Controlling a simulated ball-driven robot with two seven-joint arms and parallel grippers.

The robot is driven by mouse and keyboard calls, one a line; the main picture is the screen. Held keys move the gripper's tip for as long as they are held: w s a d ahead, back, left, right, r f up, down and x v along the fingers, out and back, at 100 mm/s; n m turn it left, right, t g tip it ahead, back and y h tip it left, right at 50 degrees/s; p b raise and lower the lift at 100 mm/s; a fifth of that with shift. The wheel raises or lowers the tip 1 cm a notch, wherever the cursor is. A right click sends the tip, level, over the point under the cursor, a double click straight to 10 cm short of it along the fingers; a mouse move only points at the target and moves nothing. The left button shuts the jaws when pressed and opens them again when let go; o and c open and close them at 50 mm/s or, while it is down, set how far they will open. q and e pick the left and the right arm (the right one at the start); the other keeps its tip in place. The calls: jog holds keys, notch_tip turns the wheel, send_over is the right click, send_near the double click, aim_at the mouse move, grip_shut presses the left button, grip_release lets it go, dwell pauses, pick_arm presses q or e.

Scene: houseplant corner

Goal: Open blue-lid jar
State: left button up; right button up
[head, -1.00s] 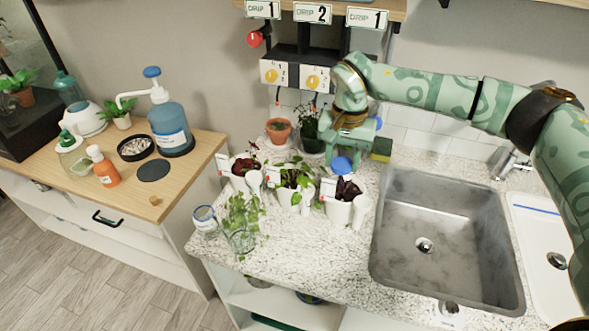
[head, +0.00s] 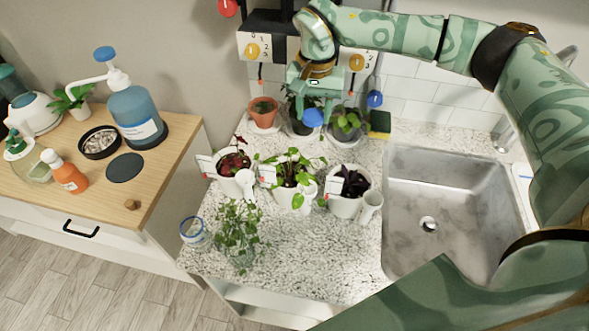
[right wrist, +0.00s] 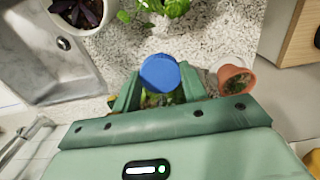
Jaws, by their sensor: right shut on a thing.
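My right gripper (head: 313,100) is shut on a blue round lid (head: 313,117), held above the back of the counter in front of the potted plants. In the right wrist view the lid (right wrist: 160,72) shows as a flat blue disc between the two fingers. No jar shows below the lid in the head view. A small glass jar (head: 195,233) with a bluish rim and a white label stands at the counter's front left corner, well away from the gripper. I cannot tell whether its top is open. My left gripper is out of view.
Three white pots, including the middle one (head: 297,195), stand across the counter. A terracotta pot (head: 264,115) is near the gripper. A leafy glass vase (head: 240,255) is beside the jar. The sink (head: 440,200) is right. The front counter (head: 310,265) is clear.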

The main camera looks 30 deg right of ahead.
aim_at(315, 117)
jog(key=shift+s+f+b, duration=0.3)
jog(key=shift+f, duration=0.35)
notch_tip(315, 117, down, 15)
jog(key=b, duration=0.6)
jog(key=shift+w, duration=0.1)
jog(key=shift+f+b, duration=0.15)
jog(key=shift+b, duration=0.15)
jog(key=o, duration=1.1)
notch_tip(315, 117, up, 12)
jog(key=p, duration=0.3)
